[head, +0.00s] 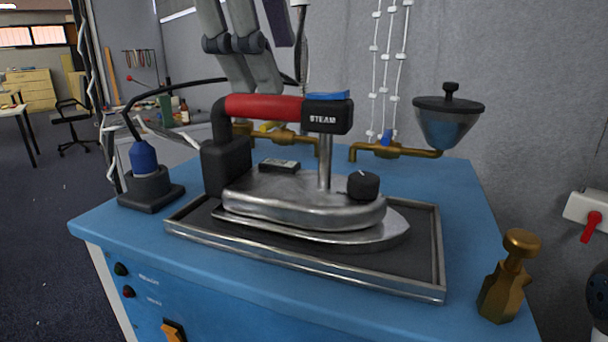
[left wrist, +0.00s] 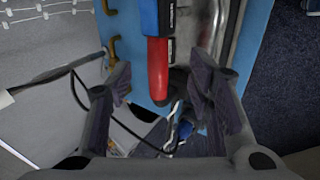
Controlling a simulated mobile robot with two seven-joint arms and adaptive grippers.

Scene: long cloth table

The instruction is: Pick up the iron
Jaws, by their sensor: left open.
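The iron (head: 300,200) has a silver metal body, a red handle marked STEAM and a black knob. It lies flat on a dark, metal-rimmed tray (head: 426,245) on a blue cabinet top. My left gripper (head: 248,72) comes down from above, just behind the red handle in the head view; the handle partly hides its lower end. In the left wrist view my left gripper (left wrist: 163,82) is open, and the red handle (left wrist: 158,68) shows between its two fingers, with no contact visible. My right gripper is not in view.
A blue-and-black plug-like fitting (head: 145,170) with a cable stands left of the tray. Brass valves (head: 385,150) and a funnel cup (head: 448,122) stand behind. A brass fitting (head: 507,275) is at the front right. A grey wall rises close behind the cabinet.

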